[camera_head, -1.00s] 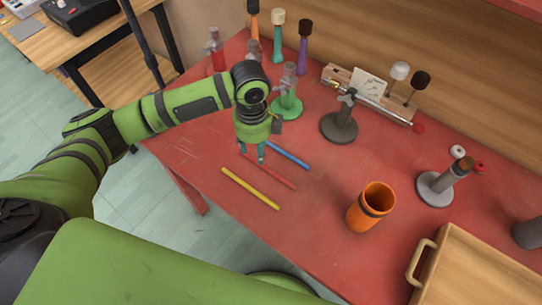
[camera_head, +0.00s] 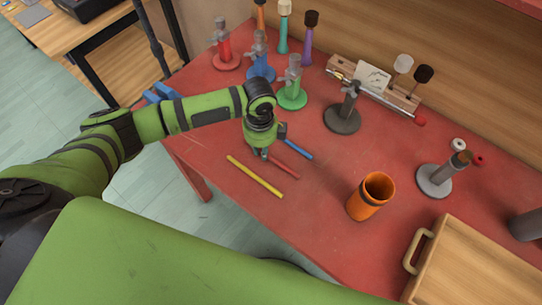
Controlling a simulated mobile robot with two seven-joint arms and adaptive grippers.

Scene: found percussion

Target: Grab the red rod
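The red rod (camera_head: 286,166) lies on the red table between a yellow rod (camera_head: 255,176) and a blue rod (camera_head: 298,149). My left gripper (camera_head: 261,154) points down at the upper-left end of the red rod and hides that end. Its fingertips are small and partly hidden, so I cannot tell whether they are open or shut, or whether they touch the rod. My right gripper is not in view.
An orange cup (camera_head: 370,196) stands right of the rods. A wooden tray (camera_head: 418,251) is at the lower right. Green (camera_head: 292,92), blue (camera_head: 260,66) and dark grey (camera_head: 342,118) stands are behind. The red table (camera_head: 310,215) is bare in front of the rods.

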